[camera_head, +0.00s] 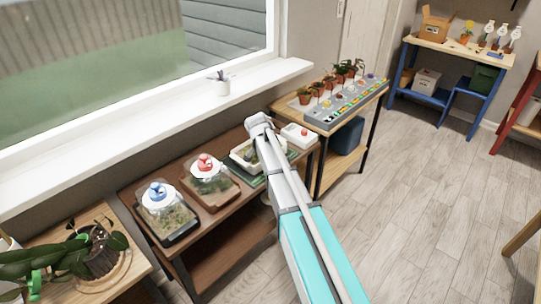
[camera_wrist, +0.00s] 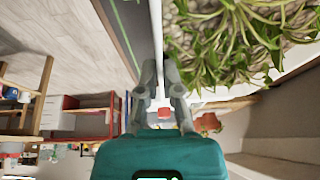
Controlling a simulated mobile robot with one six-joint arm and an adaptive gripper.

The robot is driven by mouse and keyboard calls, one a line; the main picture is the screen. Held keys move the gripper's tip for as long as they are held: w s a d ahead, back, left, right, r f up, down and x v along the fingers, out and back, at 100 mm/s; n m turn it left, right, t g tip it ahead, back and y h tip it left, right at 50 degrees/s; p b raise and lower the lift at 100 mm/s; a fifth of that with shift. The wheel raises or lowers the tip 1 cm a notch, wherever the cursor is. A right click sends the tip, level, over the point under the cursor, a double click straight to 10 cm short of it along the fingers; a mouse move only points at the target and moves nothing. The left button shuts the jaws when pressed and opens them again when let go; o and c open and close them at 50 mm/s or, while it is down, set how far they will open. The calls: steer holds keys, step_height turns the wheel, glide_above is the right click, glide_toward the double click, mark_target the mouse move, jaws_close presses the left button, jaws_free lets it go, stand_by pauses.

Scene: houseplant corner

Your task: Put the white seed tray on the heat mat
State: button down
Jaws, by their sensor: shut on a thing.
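The white seed tray (camera_head: 240,157), filled with green seedlings, is on the shelf by the window in the head view. The dark green heat mat (camera_head: 293,155) shows around and under it; whether the tray touches it is hidden. In the wrist view my gripper (camera_wrist: 162,88) is shut on the tray's thin white rim (camera_wrist: 157,35), one finger on each side. Seedlings fill the right side there, and the mat's dark surface with a green line (camera_wrist: 122,38) lies to the left. In the head view my arm hides the fingertips and part of the tray.
Two trays with clear covers, one with a red knob (camera_head: 206,162) and one with a blue knob (camera_head: 157,192), stand left of the seed tray. A white box with a red button (camera_head: 304,132) sits to its right. Potted plants (camera_head: 305,95) stand on the farther table.

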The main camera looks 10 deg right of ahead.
steer(key=shift+f, duration=0.15)
steer(key=c, duration=0.8)
jaws_free()
steer(key=shift+r, duration=0.25)
steer(key=p+v, duration=1.1)
steer(key=v, duration=0.1)
steer(key=shift+w+d, duration=0.1)
stand_by(0.3)
steer(key=s+d+n+g+y, duration=0.1)
steer(key=s+n, duration=0.4)
steer(key=s, duration=0.8)
steer(key=s+d+f+n+g+y, duration=0.1)
steer(key=s+n, duration=0.4)
steer(key=s, duration=0.8)
steer(key=shift+d+f+n+g+y, duration=0.25)
steer(key=shift+d+n+g+y, duration=0.15)
steer(key=shift+d+g+y, duration=0.25)
